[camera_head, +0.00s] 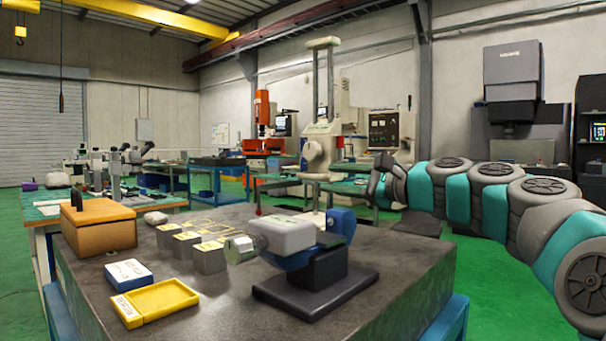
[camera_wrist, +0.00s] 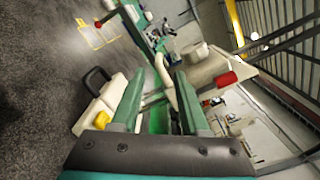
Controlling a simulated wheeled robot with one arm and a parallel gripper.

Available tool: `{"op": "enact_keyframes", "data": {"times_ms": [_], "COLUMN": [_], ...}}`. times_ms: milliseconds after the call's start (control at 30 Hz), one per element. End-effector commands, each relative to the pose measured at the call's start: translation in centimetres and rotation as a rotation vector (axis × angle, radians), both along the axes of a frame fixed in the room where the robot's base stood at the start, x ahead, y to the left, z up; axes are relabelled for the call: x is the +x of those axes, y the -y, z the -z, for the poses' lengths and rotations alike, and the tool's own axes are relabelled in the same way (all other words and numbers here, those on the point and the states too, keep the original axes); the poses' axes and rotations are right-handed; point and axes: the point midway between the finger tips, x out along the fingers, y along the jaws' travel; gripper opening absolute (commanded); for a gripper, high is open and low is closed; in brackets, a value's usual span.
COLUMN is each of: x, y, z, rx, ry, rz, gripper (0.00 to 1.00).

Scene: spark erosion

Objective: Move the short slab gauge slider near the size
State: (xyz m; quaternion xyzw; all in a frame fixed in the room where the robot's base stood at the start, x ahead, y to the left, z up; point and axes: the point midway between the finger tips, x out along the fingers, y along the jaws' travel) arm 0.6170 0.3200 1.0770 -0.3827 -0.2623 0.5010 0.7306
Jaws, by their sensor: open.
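A tall white gauge (camera_head: 318,150) with an upright column stands at the far side of the dark granite slab (camera_head: 215,285) in the head view. Its pale, wide slider body sits partway up the column, with a red tip at its right. A white body with a red end (camera_wrist: 226,79) shows past the fingers in the wrist view; I cannot tell for certain which part it is. My gripper (camera_wrist: 168,76) is open, its two green fingers apart, with a pale part seen between or beyond them. Whether it touches anything is unclear. No size marking is legible.
The slab also holds an orange-brown box (camera_head: 98,225), a yellow tray (camera_head: 155,302), several grey blocks (camera_head: 207,257) and a grey-white instrument on a black base (camera_head: 315,293). A white part with a black handle (camera_wrist: 95,78) is left of my fingers in the wrist view.

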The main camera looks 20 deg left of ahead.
Motion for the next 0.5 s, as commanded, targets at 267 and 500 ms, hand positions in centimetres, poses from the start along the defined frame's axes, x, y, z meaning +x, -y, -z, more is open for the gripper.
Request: {"op": "enact_keyframes", "data": {"times_ms": [267,500], "x": [0.2,1.5], "y": [-1.3,-4.5], "z": [0.2,0.2], "rx": [0.002,0.001], "ry": [-0.011,-0.009], "rz": [-0.004,-0.003], "gripper": [0.45,0.45]}}
